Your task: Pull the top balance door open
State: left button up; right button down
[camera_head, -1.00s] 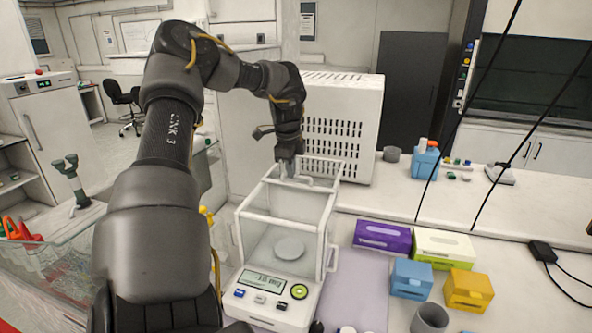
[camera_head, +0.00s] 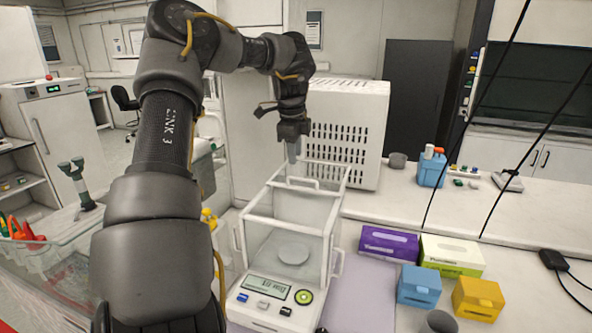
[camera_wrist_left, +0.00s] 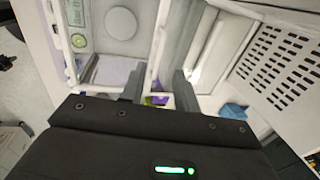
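The balance (camera_head: 268,287) stands on the bench with a clear, white-framed draft shield around its round pan (camera_head: 293,253). The top door's white handle (camera_head: 302,183) lies across the top of the shield, toward the back. How far the top door is open I cannot tell. My left gripper (camera_head: 293,153) is above and just behind this handle, pointing down, apparently clear of it. In the left wrist view its two fingers (camera_wrist_left: 159,88) are apart with nothing clamped between them. The pan (camera_wrist_left: 121,23) also shows there. My right gripper is not in view.
A white vented box (camera_head: 345,130) stands close behind the balance. Purple (camera_head: 388,243) and green-white (camera_head: 452,255) boxes, with blue (camera_head: 419,286) and yellow (camera_head: 478,298) ones, stand to the right.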

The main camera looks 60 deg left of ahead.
pick_arm(q)
jog(key=shift+s+d+r, duration=0.1)
jog(key=shift+s+r, duration=0.05)
jog(key=shift+r, duration=0.75)
jog(key=shift+s+d+r, duration=0.1)
jog(key=shift+s+r, duration=0.05)
jog(key=shift+r, duration=0.75)
